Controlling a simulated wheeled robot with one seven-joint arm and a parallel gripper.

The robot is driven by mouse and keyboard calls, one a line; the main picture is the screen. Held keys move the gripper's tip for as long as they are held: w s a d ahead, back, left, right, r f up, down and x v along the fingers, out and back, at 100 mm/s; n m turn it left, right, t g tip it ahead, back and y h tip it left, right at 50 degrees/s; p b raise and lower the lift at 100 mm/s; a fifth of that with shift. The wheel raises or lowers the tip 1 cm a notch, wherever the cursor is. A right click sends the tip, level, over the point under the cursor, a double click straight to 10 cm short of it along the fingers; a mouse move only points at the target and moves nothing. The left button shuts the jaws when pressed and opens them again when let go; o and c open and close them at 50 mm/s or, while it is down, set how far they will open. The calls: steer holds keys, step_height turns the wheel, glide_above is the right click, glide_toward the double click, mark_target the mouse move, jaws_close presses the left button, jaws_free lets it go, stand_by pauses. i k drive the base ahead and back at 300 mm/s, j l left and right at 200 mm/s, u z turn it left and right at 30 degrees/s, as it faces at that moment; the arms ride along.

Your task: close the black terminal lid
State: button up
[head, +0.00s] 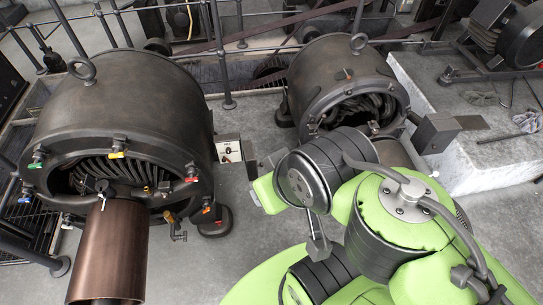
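A small box with a pale face (230,150), marked with lettering and small dark fittings, stands between the two large machines. A narrow dark panel (251,156) stands out at its right edge; it looks like a black lid swung open, but it is too small to be sure. My green and black arm fills the lower right, and its leftmost green part is just below and right of that panel, apart from it in the picture.
A large dark dynamo (120,110) with coloured taps and a copper-brown cylinder (110,245) stands left. A second dynamo (335,75) stands behind my arm, with a dark box (436,132) at its right. Railings run behind. Grey floor (255,240) is clear between.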

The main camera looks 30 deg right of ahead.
mark_target(249, 154)
steer(key=k+l, duration=0.1)
steer(key=l, duration=0.3)
steer(key=k+l+u, duration=0.15)
steer(key=l, duration=0.2)
steer(key=k+l, duration=0.1)
steer(key=l, duration=0.3)
steer(key=k+l+u, duration=0.1)
steer(key=l, duration=0.25)
steer(key=i+j+u, duration=0.1)
steer(key=i+u, duration=0.3)
steer(key=i, duration=0.2)
steer(key=i+l+u, duration=0.1)
steer(key=i+u, duration=0.25)
steer(key=i, duration=0.2)
